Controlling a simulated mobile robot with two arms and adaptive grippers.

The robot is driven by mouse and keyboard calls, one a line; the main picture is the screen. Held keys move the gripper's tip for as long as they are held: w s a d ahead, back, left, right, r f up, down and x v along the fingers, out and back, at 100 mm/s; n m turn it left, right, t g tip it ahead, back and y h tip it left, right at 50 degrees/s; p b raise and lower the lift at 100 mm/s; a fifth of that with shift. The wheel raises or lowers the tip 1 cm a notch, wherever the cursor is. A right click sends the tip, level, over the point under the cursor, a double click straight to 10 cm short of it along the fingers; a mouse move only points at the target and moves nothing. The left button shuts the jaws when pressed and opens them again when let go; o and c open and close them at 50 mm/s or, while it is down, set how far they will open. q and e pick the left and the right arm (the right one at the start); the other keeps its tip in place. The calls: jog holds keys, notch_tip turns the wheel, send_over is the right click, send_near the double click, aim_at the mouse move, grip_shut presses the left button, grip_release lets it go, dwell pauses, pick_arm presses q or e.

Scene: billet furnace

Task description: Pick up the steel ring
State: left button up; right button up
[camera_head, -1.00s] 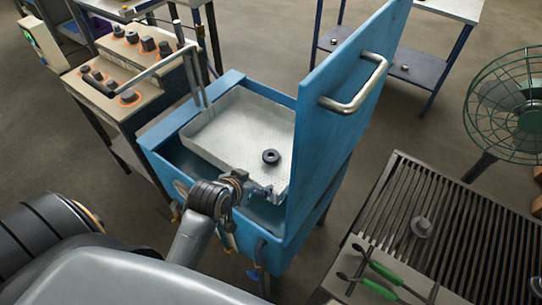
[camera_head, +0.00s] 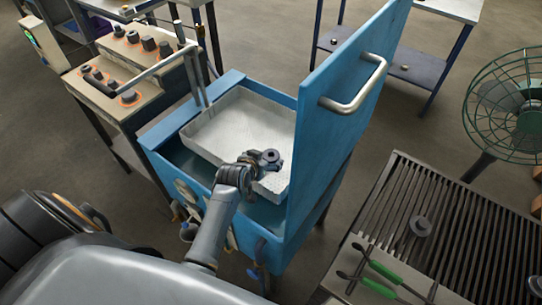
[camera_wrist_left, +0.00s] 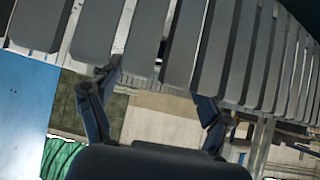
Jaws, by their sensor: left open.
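The steel ring (camera_head: 272,155) is a small dark ring in the light metal tray (camera_head: 225,122), which sits in the blue box (camera_head: 165,158). My left gripper (camera_head: 259,162) is over the tray, right beside the ring on its near left side, and overlaps it in the head view. I cannot tell whether they touch. In the left wrist view the two fingers of the left gripper (camera_wrist_left: 156,95) stand wide apart with nothing between them. The ring does not show in that view. My right gripper is not in view.
The blue upright lid (camera_head: 345,105) with its handle (camera_head: 356,92) stands close on the right of the tray. A slatted grate table (camera_head: 460,225) with green-handled tongs (camera_head: 385,280) is at right. A control desk (camera_head: 120,75) stands at left, a fan (camera_head: 510,100) far right.

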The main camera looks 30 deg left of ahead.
aim_at(272, 154)
pick_arm(q)
jog(key=x, duration=0.4)
jog(key=c, duration=1.4)
jog(key=shift+r, duration=0.1)
jog(key=shift+c, duration=0.9)
